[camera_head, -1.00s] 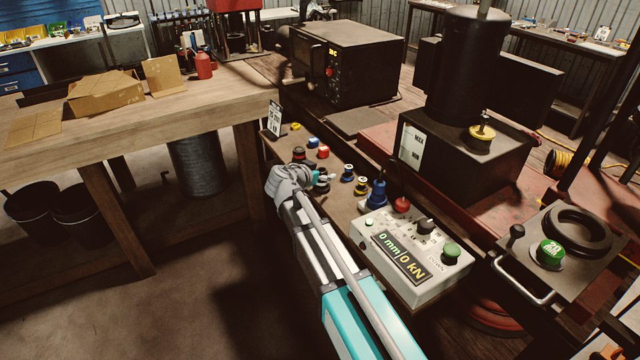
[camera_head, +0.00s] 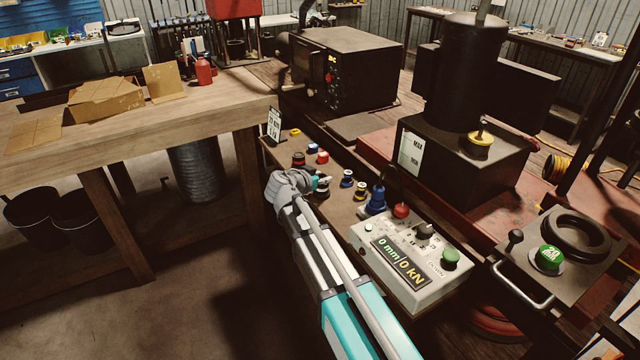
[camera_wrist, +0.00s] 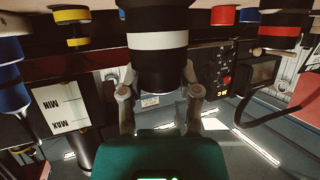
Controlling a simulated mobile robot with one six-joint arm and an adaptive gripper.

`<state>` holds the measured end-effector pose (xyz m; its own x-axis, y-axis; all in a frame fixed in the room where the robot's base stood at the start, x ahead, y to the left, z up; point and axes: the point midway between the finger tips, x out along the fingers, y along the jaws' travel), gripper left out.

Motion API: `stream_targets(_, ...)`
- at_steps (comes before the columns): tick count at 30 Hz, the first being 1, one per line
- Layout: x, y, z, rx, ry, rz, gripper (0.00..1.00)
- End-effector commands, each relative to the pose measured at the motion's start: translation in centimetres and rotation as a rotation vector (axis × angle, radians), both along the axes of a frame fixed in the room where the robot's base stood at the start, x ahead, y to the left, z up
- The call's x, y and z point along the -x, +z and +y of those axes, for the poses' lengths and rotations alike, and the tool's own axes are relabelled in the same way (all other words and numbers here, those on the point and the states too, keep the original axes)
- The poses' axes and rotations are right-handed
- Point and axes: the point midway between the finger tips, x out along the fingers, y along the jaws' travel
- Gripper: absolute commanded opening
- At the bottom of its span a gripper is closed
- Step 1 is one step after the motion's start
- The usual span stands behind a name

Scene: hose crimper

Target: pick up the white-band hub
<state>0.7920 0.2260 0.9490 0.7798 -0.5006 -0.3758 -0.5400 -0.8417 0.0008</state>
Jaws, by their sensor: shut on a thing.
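The white-band hub (camera_wrist: 157,41), black with a white ring, is large at the top middle of the wrist view, which looks upside down. My gripper (camera_wrist: 159,88) has a finger on each side of the hub and is shut on it. In the head view the hub (camera_head: 322,188) shows in part at the end of my arm, over the narrow brown shelf (camera_head: 338,212). My fingers are mostly hidden there by the wrist. I cannot tell whether the hub still touches the shelf.
Close by on the shelf are a red hub (camera_head: 322,157), a blue-band hub (camera_head: 347,178), a yellow-band hub (camera_head: 361,190) and a larger blue piece (camera_head: 376,200). The control box (camera_head: 411,262) reads 0 mm, 0 kN. A wooden workbench (camera_head: 150,133) stands to the left.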

Motion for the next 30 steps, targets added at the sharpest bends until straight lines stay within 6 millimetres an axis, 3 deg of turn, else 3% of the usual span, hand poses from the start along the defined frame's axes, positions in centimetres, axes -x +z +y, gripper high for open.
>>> stream_targets(8,0.1,0.3,0.0,-0.008,-0.003,0.007,0.0)
stream_targets(20,0.1,3.4,0.1,-0.005,-0.001,0.004,0.0)
stream_targets(30,3.2,7.1,0.5,-0.004,0.001,0.004,0.0)
